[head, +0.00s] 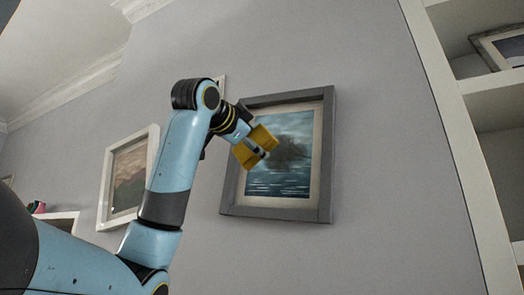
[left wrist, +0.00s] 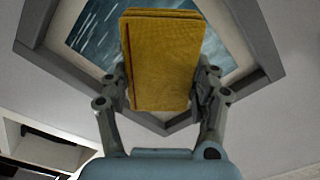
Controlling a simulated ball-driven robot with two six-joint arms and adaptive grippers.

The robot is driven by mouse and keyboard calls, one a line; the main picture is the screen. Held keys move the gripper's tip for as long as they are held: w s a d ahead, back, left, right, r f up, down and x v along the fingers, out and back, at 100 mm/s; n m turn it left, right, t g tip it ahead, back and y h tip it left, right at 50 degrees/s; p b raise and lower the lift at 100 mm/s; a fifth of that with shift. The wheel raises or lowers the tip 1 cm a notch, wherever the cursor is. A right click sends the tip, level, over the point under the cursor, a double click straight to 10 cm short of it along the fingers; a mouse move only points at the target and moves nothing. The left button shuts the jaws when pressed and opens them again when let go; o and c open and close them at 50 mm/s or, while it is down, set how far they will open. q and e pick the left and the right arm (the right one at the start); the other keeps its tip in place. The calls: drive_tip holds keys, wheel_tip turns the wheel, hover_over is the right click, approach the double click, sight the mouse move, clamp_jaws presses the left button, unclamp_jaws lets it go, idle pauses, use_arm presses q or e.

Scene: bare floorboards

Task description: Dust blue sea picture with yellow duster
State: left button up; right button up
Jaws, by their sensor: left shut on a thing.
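The blue sea picture (head: 282,196) hangs on the wall in a grey frame and shows a dark island over blue water. My left gripper (head: 259,149) is shut on the yellow duster (head: 263,138), which is in front of the upper left part of the picture. In the left wrist view the yellow duster (left wrist: 166,62) sits between both fingers and hides the middle of the sea picture (left wrist: 98,30). I cannot tell whether the duster touches the picture. My right gripper is in neither view.
A white-framed picture (head: 128,178) hangs to the left, partly behind my left arm. White shelves (head: 497,92) stand at the right, with another framed picture (head: 503,47) on them. The grey wall right of the sea picture is clear.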

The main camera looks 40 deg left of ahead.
use_arm(q)
drive_tip(key=shift+n, duration=0.7)
drive_tip(key=x, duration=0.2)
drive_tip(key=a+x, duration=0.1)
drive_tip(key=x, duration=0.2)
drive_tip(key=shift+a+r, duration=0.1)
drive_tip(key=shift+a, duration=0.05)
drive_tip(key=shift+w+a+p, duration=0.15)
drive_tip(key=shift+w+p, duration=0.25)
drive_tip(key=shift+p, duration=0.1)
drive_tip(key=shift+w+a+p, duration=0.15)
drive_tip(key=shift+w+p, duration=0.2)
drive_tip(key=shift+w, duration=0.25)
idle(0.4)
